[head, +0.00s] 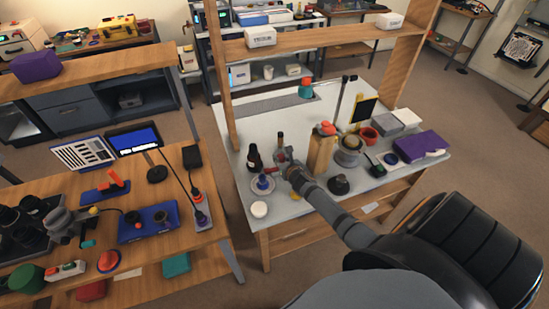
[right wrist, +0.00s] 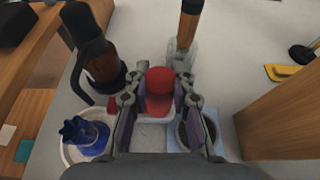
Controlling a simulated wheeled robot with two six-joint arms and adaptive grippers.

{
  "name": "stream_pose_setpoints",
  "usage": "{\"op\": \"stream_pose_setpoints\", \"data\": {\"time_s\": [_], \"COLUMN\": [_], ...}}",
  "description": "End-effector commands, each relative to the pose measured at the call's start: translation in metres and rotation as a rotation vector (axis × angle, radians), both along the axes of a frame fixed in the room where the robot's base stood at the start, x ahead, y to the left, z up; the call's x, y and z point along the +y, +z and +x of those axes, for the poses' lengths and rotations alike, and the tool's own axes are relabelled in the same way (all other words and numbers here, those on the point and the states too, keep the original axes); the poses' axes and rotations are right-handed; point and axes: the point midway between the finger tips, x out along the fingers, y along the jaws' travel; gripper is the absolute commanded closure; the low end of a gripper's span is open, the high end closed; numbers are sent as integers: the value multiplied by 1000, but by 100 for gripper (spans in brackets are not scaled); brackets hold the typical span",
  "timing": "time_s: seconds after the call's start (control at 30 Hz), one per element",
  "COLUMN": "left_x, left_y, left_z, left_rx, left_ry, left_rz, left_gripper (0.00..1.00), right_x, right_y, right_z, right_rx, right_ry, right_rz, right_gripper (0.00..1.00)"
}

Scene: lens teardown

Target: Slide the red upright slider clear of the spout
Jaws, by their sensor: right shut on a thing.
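The red slider (right wrist: 158,88) stands upright between the fingers of my right gripper (right wrist: 158,105) in the right wrist view. It has a rounded top and a wider lower part. The gripper is shut on it, with one finger on each side. In the head view my right gripper (head: 281,163) is low over the white worktable, and a bit of red (head: 268,170) shows at its left. I cannot make out the spout; the slider's foot is partly hidden by the fingers. My left gripper is not in view.
A brown bottle with a black top (right wrist: 100,58) stands close on the left. A clear vessel with a wooden-handled tool (right wrist: 188,25) is behind. A wooden block (right wrist: 282,115) stands right. A white lid (head: 259,209) lies near the table's front.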

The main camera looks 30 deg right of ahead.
Motion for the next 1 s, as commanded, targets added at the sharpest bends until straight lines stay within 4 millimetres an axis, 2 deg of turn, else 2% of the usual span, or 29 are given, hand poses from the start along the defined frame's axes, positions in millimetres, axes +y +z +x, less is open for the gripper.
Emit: {"op": "stream_pose_setpoints", "data": {"time_s": [0.2,0.23,0.4,0.77,0.87,1.0], "left_x": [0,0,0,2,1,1], "left_y": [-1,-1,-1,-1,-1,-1], "left_z": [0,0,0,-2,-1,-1], "left_rx": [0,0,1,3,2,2], "left_ry": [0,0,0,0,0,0], "left_rz": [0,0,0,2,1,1], "left_gripper": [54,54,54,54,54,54], "right_x": [1,1,1,2,5,13], "right_y": [-1,-1,-1,2,7,20], "right_z": [0,0,0,-6,-21,-52], "right_rx": [-1,-1,-1,-1,0,2], "right_ry": [0,0,0,1,2,3], "right_rz": [2,2,2,1,0,-1], "right_gripper": [100,73,53,53,53,53]}}
